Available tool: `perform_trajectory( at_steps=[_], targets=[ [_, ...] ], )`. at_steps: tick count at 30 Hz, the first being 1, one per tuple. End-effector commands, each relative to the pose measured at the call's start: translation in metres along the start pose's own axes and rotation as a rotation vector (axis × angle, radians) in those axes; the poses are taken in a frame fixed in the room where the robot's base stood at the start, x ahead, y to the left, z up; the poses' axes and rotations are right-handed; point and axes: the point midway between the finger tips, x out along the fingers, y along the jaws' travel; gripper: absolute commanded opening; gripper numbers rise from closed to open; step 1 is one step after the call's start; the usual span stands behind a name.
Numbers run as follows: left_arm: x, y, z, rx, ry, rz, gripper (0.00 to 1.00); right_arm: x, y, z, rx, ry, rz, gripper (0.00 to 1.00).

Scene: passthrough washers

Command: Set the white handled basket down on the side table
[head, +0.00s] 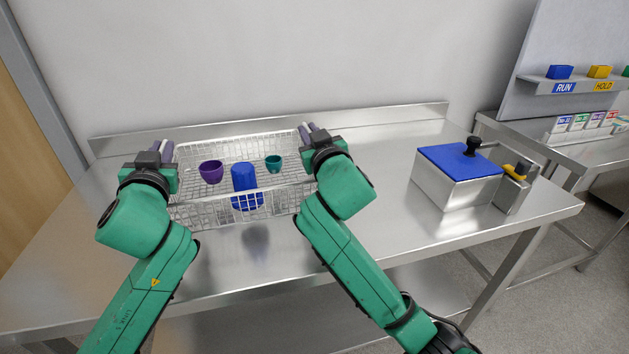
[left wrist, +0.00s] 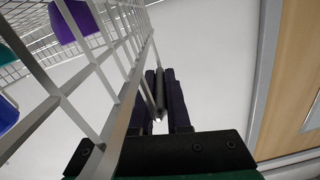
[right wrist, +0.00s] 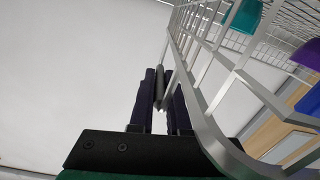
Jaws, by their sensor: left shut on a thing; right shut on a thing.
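The white handled basket (head: 280,202) is a wire basket over the metal side table (head: 385,225), near its left part. It looks about level; I cannot tell whether its base touches the tabletop. Inside are a purple cup (head: 210,173), a blue cup (head: 245,182) and a small teal cup (head: 273,163). My left gripper (head: 161,152) is shut on the basket's left handle, and the grip shows in the left wrist view (left wrist: 160,100). My right gripper (head: 308,132) is shut on the right handle, also seen in the right wrist view (right wrist: 160,95).
A steel box with a blue lid (head: 458,160) and black knob stands on the table's right part. A raised back edge (head: 400,116) runs along the wall. A second table at right holds small labelled items (head: 585,122), under a shelf with coloured blocks (head: 560,72). The table's middle is clear.

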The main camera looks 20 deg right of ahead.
Motion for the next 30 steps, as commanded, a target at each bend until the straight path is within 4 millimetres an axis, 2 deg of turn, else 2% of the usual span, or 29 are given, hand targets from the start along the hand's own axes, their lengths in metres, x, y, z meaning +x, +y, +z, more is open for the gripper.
perform_trajectory(
  at_steps=[13,29,30],
  targets=[
    [0.000,0.001,0.003,0.000,0.003,0.000,0.00,0.000,-0.001,0.003,0.000,0.003,-0.001,0.00],
    [0.000,0.011,0.052,0.000,0.003,0.000,0.00,0.000,-0.011,0.052,0.000,0.003,0.000,0.00],
    [0.000,0.009,0.047,0.000,0.001,0.000,0.30,0.000,-0.010,0.047,0.000,0.001,-0.001,0.30]
  ],
)
